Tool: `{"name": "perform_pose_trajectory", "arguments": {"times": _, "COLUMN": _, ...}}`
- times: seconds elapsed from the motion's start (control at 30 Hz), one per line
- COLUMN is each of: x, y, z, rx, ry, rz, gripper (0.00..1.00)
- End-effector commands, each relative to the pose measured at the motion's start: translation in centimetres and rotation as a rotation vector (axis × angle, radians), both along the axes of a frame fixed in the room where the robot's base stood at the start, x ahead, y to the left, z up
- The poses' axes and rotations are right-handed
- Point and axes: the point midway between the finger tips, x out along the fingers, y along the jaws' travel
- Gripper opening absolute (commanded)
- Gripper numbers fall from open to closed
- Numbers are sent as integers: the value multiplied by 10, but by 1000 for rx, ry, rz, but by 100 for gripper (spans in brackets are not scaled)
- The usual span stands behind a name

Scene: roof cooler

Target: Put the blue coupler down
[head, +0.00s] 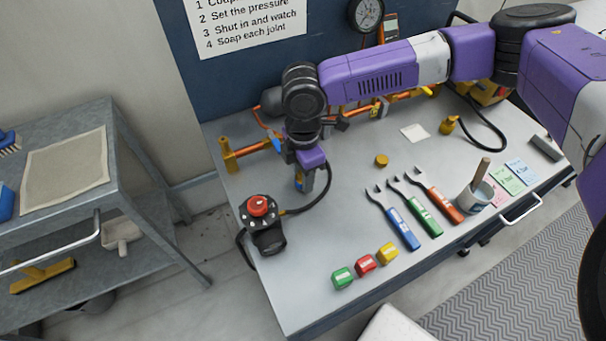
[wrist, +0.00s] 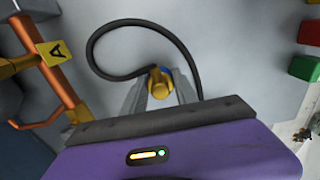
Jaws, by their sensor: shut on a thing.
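The blue coupler (head: 299,184), a brass fitting with a blue band, is between the fingers of my gripper (head: 305,183) over the left part of the grey bench. In the wrist view the coupler (wrist: 161,82) shows brass with a little blue, and my gripper (wrist: 160,92) is shut on it from both sides. A black hose (wrist: 108,35) loops near it; its joint with the coupler is partly hidden. The fingers cover much of the coupler, and I cannot tell whether it touches the bench.
A red-knobbed black device (head: 258,208) stands left of my gripper. Copper pipework (head: 250,149) runs behind it. Coloured blocks (head: 365,264), wrenches (head: 400,222) and a cup (head: 474,196) stand to the right. Bare bench (head: 335,226) lies between. A cart (head: 125,190) stands at left.

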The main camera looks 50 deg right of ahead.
Motion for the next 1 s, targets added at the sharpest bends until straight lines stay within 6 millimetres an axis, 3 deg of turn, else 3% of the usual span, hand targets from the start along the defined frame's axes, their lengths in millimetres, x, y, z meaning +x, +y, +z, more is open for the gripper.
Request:
{"name": "perform_pose_trajectory", "arguments": {"times": 0.7, "x": 1, "y": 0, "z": -11, "rx": 1, "ry": -1, "rz": 0, "gripper": 0}}
{"name": "perform_pose_trajectory", "arguments": {"times": 0.73, "x": 0, "y": 0, "z": -11, "rx": 1, "ry": -1, "rz": 0, "gripper": 38}}
{"name": "perform_pose_trajectory", "arguments": {"times": 0.8, "x": 0, "y": 0, "z": -11, "rx": 1, "ry": -1, "rz": 0, "gripper": 52}}
{"name": "perform_pose_trajectory", "arguments": {"times": 0.83, "x": 0, "y": 0, "z": -11, "rx": 1, "ry": -1, "rz": 0, "gripper": 56}}
{"name": "perform_pose_trajectory", "arguments": {"times": 1.0, "x": 0, "y": 0, "z": -11, "rx": 1, "ry": 0, "rz": 0, "gripper": 56}}
